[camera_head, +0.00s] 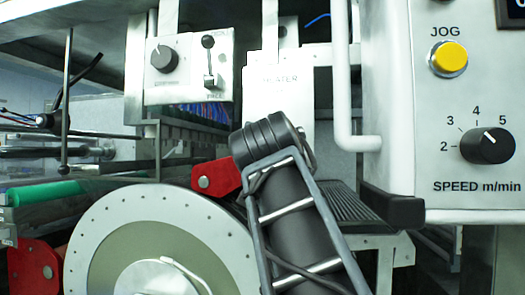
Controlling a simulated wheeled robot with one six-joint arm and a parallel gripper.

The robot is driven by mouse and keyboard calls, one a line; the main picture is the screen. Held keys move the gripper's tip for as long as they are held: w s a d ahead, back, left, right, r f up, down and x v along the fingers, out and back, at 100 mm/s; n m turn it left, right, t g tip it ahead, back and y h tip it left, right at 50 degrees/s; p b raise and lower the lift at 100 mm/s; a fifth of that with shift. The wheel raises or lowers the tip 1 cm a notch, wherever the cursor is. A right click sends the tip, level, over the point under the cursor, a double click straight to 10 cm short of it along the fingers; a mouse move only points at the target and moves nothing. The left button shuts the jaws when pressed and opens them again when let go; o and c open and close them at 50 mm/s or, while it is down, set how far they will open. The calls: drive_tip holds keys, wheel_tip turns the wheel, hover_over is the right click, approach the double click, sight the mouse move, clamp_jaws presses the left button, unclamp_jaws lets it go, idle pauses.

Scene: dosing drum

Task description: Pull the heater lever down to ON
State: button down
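A pale plate (262,92) with partly readable lettering that looks like "HEATER" stands at the upper middle. No lever shows on its visible part, and its lower part is hidden behind a dark cylindrical arm part in the foreground, which looks like mine. To its left, a white control box (222,78) carries a small lever (209,60) with a black ball tip pointing up. The label below that lever is too small to read surely. My gripper cannot be made out in this view.
A black dial (164,59) sits left of the small lever. At right, a panel (432,120) has a yellow JOG button (449,58) and a speed knob (487,146). A white tube handle (343,100), red brackets (217,177) and a large round drum (105,235) crowd the space.

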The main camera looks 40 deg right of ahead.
idle(0.3)
drive_tip(key=c, duration=0.8)
unclamp_jaws()
drive_tip(key=shift+f, duration=0.1)
